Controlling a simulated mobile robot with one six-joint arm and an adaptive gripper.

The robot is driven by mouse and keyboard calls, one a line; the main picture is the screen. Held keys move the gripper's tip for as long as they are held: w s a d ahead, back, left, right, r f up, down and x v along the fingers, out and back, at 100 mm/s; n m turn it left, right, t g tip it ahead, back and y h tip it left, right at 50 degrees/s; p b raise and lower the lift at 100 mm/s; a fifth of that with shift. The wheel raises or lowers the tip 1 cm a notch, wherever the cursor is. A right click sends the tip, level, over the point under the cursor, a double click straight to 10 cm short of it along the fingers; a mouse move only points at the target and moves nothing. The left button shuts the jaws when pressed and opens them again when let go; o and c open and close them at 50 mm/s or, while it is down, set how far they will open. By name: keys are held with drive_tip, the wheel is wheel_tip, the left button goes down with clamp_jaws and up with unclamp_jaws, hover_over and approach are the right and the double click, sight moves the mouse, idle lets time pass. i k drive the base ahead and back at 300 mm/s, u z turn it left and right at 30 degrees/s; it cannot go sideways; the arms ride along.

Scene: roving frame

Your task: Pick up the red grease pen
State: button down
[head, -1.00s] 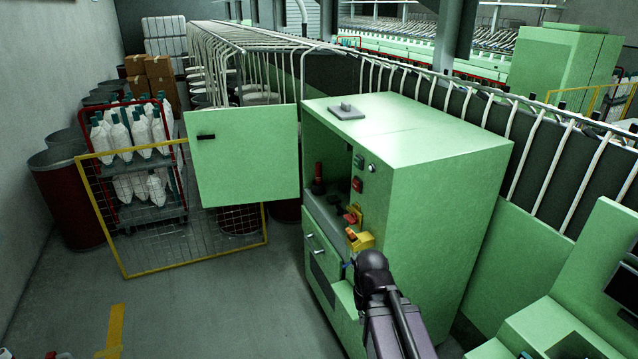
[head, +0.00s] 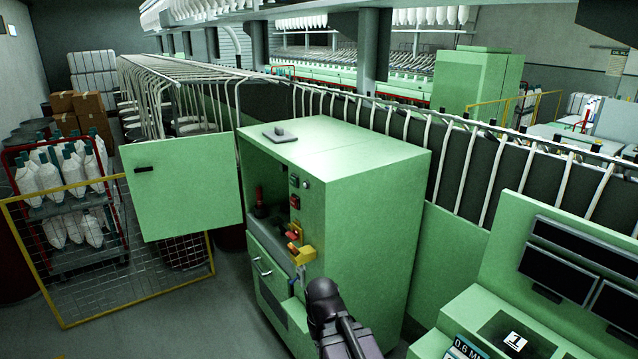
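I cannot pick out a red grease pen for certain. A small red upright object (head: 259,196) stands inside the open compartment of the green cabinet (head: 365,190); it is too small to tell what it is. My dark arm reaches in from the bottom, in front of the cabinet's lower front corner.
The cabinet's green door (head: 185,195) stands open to the left. A yellow box with a red part (head: 300,254) is on its front edge. A yellow-framed mesh panel (head: 110,275) and a bobbin cart (head: 62,190) stand left. A console with screens (head: 560,265) is at right.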

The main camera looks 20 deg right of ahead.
sight(258, 189)
drive_tip(key=z, duration=0.35)
drive_tip(key=k, duration=0.3)
drive_tip(key=u, duration=2.35)
drive_tip(key=i, duration=1.7)
